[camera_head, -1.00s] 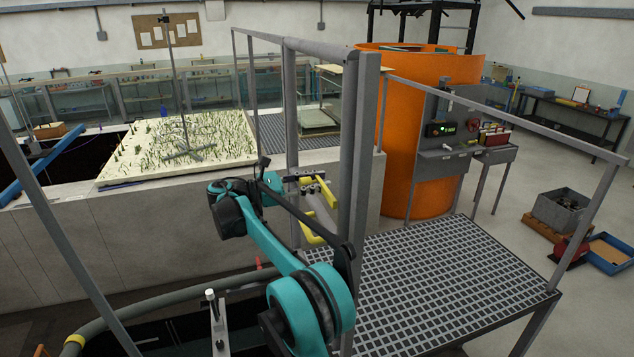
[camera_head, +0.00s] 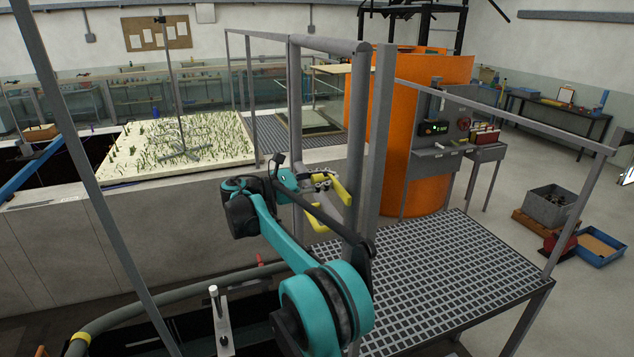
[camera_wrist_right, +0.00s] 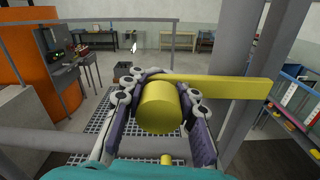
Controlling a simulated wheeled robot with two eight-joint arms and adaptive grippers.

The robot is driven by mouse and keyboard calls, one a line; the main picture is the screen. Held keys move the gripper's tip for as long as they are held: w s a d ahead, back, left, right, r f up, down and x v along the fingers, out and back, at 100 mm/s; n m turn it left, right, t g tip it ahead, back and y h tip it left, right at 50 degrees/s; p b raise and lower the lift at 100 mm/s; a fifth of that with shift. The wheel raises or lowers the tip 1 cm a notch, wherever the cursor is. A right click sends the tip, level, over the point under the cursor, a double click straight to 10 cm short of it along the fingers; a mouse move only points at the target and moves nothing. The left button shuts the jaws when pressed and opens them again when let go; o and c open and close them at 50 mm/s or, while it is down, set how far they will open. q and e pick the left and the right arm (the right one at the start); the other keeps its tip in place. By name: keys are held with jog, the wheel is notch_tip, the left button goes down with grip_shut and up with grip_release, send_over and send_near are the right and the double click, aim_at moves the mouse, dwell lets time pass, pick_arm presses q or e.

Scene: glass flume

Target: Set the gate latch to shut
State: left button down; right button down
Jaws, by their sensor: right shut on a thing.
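The gate latch shows in the right wrist view as a round yellow knob (camera_wrist_right: 160,110) with a flat yellow bar (camera_wrist_right: 228,86) reaching right from behind it toward a grey post. My right gripper (camera_wrist_right: 157,92) is shut on the knob, with one finger on each side. In the head view my right gripper (camera_head: 322,179) is at the yellow latch parts beside the grey gate posts. The fingers and wrist hide part of the latch there, and I cannot tell whether its bar is engaged. My left gripper is in neither current view.
Grey posts and rails (camera_head: 365,120) stand close to my right arm. A grated platform (camera_head: 440,275) lies beyond them, with an orange tank (camera_head: 430,150) behind. A planted white bed (camera_head: 200,150) is at the left. A grey crate (camera_head: 550,205) stands on the right floor.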

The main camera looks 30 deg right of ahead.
jog(key=shift+s+d, duration=0.35)
jog(key=shift+s, duration=0.3)
jog(key=c, duration=1.6)
grip_release()
jog(key=o, duration=0.5)
jog(key=shift+s, duration=0.1)
jog(key=shift+c, duration=0.2)
pick_arm(q)
jog(key=shift+s+d+f, duration=0.1)
jog(key=shift+s+d, duration=0.35)
jog(key=shift+s, duration=0.05)
pick_arm(e)
jog(key=v, duration=1.1)
jog(key=shift+a, duration=0.45)
jog(key=shift+s, duration=0.15)
